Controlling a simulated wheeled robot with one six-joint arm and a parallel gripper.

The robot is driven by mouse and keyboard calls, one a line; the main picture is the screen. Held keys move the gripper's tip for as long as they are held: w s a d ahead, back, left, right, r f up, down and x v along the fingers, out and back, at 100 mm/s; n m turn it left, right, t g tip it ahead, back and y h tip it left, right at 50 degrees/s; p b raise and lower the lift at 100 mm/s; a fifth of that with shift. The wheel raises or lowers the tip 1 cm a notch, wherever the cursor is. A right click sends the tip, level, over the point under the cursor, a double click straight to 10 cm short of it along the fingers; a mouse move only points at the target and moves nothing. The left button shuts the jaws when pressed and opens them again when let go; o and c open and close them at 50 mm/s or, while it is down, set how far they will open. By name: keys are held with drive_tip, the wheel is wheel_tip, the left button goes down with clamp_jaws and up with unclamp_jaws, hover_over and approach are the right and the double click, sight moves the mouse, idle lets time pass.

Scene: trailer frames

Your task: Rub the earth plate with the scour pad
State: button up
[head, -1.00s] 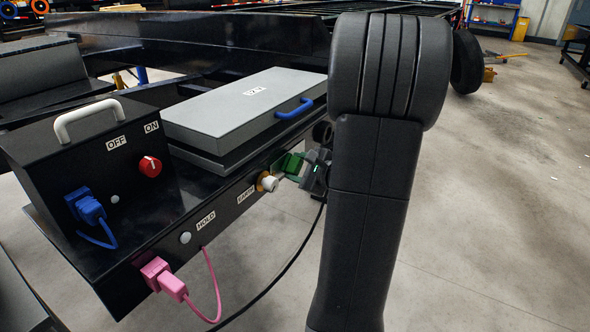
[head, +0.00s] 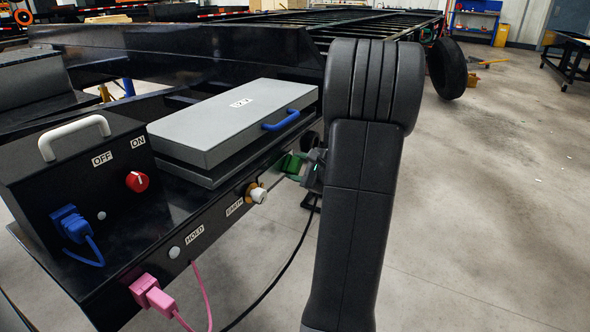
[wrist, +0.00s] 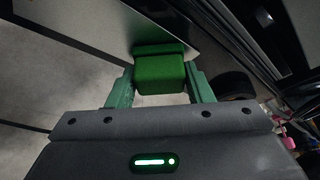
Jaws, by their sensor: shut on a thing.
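My gripper (wrist: 161,88) is shut on a green scour pad (wrist: 160,75), a block held between its two green fingers in the wrist view. In the head view my gripper (head: 304,168) is at the right end of the black frame, partly hidden by my arm. A pale, smooth plate (wrist: 165,22) lies just beyond the pad in the wrist view; it may be the earth plate. I cannot tell whether the pad touches it. The EARTH label (head: 235,208) is on the frame's front face, left of a brass-and-white knob (head: 258,193).
A grey box (head: 232,118) with a blue handle sits on the frame. Left of it is a black switch box (head: 75,175) with a red knob. A pink plug (head: 152,295) and a black cable (head: 275,280) are below.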

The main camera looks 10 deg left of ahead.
sight(303, 162)
drive_tip(key=shift+w+d, duration=0.3)
drive_tip(key=shift+w, duration=0.5)
drive_tip(key=shift+w+d, duration=0.25)
drive_tip(key=shift+w, duration=0.55)
drive_tip(key=shift+s, duration=0.15)
drive_tip(key=shift+s+a+b, duration=0.55)
drive_tip(key=shift+s+a, duration=0.25)
drive_tip(key=shift+s, duration=1.3)
drive_tip(key=shift+s+a+b, duration=0.55)
drive_tip(key=shift+s+a, duration=0.2)
drive_tip(key=shift+s, duration=1.4)
drive_tip(key=shift+s+a+b, duration=0.55)
drive_tip(key=shift+s+a, duration=0.25)
drive_tip(key=shift+s, duration=1.3)
drive_tip(key=s+d, duration=0.2)
drive_tip(key=d, duration=0.3)
drive_tip(key=shift+d, duration=0.35)
drive_tip(key=shift+s+d, duration=0.3)
drive_tip(key=shift+d, duration=0.4)
drive_tip(key=shift+s+d, duration=0.25)
drive_tip(key=shift+d, duration=0.45)
